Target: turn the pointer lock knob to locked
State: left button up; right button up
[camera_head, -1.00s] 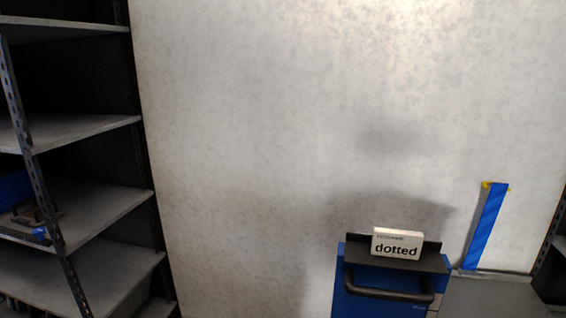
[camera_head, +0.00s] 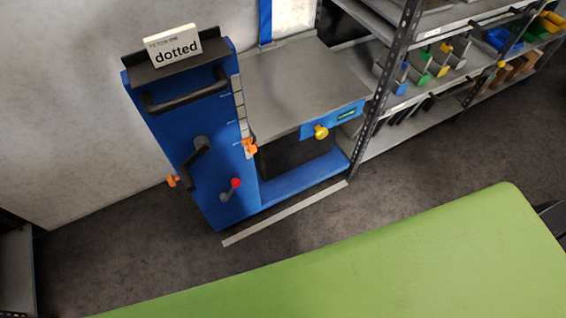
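A blue machine cabinet (camera_head: 185,125) stands against the wall, with a white card reading "dotted" (camera_head: 172,46) on its top ledge. Its front carries a black bar handle (camera_head: 187,92), a black crank (camera_head: 199,149) and a short lever with a red ball (camera_head: 236,183). One orange knob (camera_head: 249,147) is at its right edge and another orange knob (camera_head: 172,181) is at its left edge. A yellow knob (camera_head: 321,131) is on the blue panel of the adjoining grey bench. I cannot tell which knob is the pointer lock knob, nor any pointer direction. Neither gripper is in view.
The grey bench top (camera_head: 295,85) is clear. A metal shelf rack (camera_head: 385,75) with coloured bins stands to the right. A light strip (camera_head: 285,213) lies on the dark floor (camera_head: 110,255) before the bench. The floor left of the cabinet is clear.

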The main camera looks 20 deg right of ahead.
aim_at(172, 179)
jog(key=z, duration=0.15)
jog(key=i+j, duration=0.1)
jog(key=j, duration=0.3)
jog(key=i+j, duration=0.1)
jog(key=j, duration=0.3)
jog(key=i+j, duration=0.1)
jog(key=j, duration=0.3)
